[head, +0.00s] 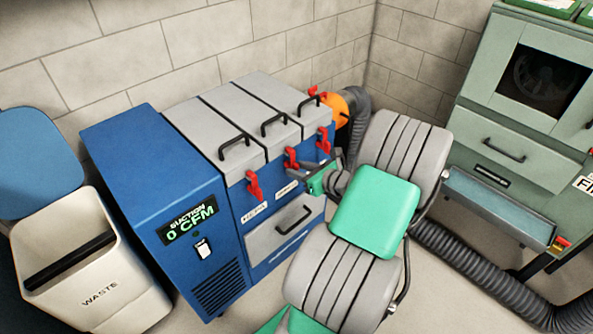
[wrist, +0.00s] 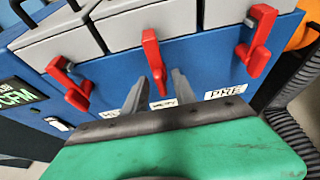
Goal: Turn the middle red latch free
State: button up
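The middle red latch (head: 291,158) hangs on the blue front of the cabinet, below the middle grey lid. In the wrist view, the middle latch (wrist: 152,55) is upright with its lower end pointing down. My gripper (wrist: 160,80) is open, its two grey fingers apart. The latch's lower end shows between the fingertips in that view; I cannot tell whether it is at the same depth. In the head view, my gripper (head: 306,167) is close to this latch, and my wrist hides part of the cabinet front.
A left red latch (head: 254,186) and a right red latch (head: 323,140) flank the middle one. Black lid handles (head: 274,123) stand above. A grey drawer (head: 283,229) is below. A waste bin (head: 85,270) stands left, a green cabinet (head: 520,150) right.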

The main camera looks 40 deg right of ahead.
jog(key=shift+w+f, duration=0.25)
jog(key=shift+w, duration=0.4)
jog(key=shift+c, duration=0.4)
grip_shut()
